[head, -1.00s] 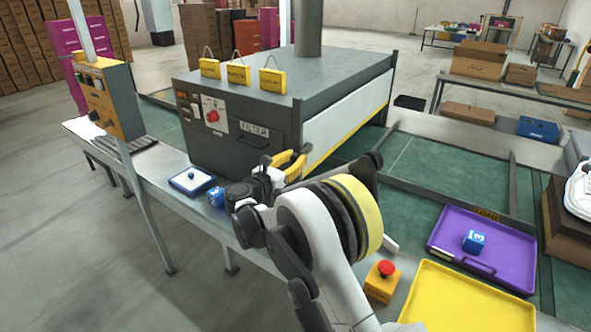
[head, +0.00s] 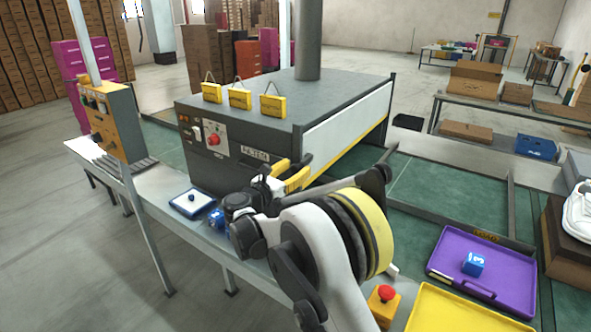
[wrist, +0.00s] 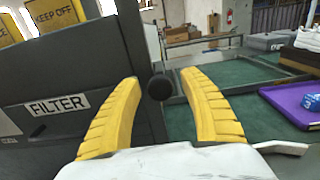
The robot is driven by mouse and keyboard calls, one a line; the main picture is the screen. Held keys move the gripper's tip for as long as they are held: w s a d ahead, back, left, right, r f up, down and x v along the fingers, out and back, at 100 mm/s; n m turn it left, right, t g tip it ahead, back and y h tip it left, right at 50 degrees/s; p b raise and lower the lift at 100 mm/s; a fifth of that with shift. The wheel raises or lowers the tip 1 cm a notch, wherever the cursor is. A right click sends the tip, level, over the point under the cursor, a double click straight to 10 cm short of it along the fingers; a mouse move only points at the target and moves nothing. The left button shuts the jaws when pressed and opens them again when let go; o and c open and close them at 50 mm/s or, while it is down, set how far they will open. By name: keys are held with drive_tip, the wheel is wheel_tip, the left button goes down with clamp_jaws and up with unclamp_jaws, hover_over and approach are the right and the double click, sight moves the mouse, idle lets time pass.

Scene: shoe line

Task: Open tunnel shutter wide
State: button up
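The tunnel is a large dark grey box (head: 225,155) with a "FILTER" label on its front. Its right side carries a white panel with a yellow lower edge (head: 345,125), which looks like the shutter and appears down along that side. In the wrist view this panel (wrist: 152,45) is seen nearly edge-on. A round black knob (wrist: 160,87) shows between my fingertips. My gripper (head: 291,176) is open by the tunnel's near right corner. Its yellow fingers stand apart in the wrist view (wrist: 161,75), with a gap on both sides of the knob; I cannot tell the depth between them.
Yellow tags (head: 240,99) stand on the tunnel top. A blue-white tray (head: 192,203) and blue cube (head: 216,219) lie left of my arm. A red stop button (head: 386,293), purple tray (head: 455,275) and yellow tray (head: 455,310) lie right. Green belt (head: 415,185) is clear beyond.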

drive_tip(key=v, duration=1.2)
